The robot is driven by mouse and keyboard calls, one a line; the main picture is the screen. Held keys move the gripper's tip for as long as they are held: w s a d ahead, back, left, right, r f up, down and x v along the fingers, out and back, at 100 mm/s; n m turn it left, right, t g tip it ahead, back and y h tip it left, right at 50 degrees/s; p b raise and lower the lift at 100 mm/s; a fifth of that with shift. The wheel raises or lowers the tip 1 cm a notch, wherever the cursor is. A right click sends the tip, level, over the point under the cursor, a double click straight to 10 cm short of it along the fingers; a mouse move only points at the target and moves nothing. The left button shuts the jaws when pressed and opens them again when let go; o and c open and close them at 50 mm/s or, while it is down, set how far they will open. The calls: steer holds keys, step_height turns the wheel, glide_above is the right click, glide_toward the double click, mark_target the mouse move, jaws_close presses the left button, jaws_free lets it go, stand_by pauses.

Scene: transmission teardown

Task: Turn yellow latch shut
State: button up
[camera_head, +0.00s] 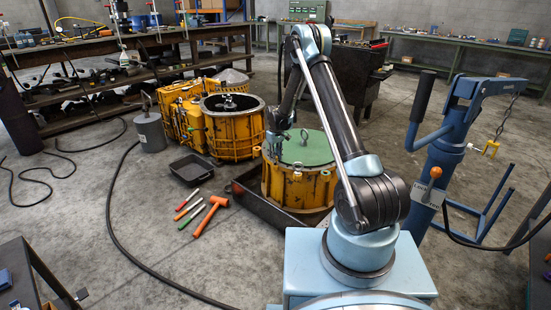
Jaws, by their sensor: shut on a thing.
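A yellow drum-shaped housing (282,188) with a green lid (308,148) stands in the middle of the floor. My gripper (273,149) is small and dark at the lid's left rim, at the end of my lowered forearm. It is shut at a small yellow part at the rim, the yellow latch (257,152). The latch is tiny here and partly covered by the fingers, so I cannot tell its angle. A metal eye (304,136) stands up on the lid. My arm covers the right part of the lid.
An open yellow housing (233,127) stands just behind left. A black tray (192,168), an orange hammer (211,215) and several coloured hand tools lie on the floor to the left. A blue hoist (447,165) stands at the right. A dark hose crosses the floor.

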stand_by(0.4)
steer(key=o, duration=1.1)
step_height(320, 180, up, 12)
steer(key=shift+f, duration=0.1)
